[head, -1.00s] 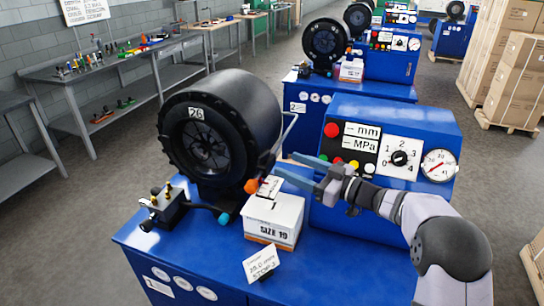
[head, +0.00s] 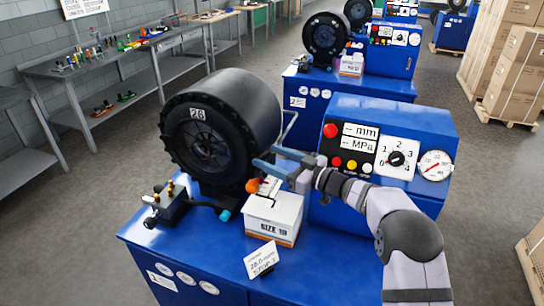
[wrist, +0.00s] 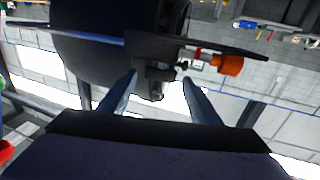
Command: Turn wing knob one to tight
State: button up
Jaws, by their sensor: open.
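In the head view my gripper (head: 264,157) is open beside the right side of the black crimper head (head: 240,105) marked 26, above a white box. In the wrist view my gripper (wrist: 160,78) has its two blue fingers spread, with a small dark fitting (wrist: 155,88) showing between and beyond them; I cannot tell contact. An orange knob (head: 252,186) sits low on the crimper's right side. An orange knob (wrist: 230,65) also shows right of the fingers in the wrist view. A teal knob (head: 224,215) is lower left. I cannot tell which part is wing knob one.
The white SIZE 19 box (head: 273,222) stands on the blue bench (head: 190,250) below my gripper. A blue control cabinet (head: 420,120) with dial and gauge is close on the right. A small brass-fitted block (head: 170,204) and a sign card (head: 262,258) are nearby.

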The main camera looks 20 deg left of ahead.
jog(key=c, duration=1)
jog(key=shift+c, duration=0.2)
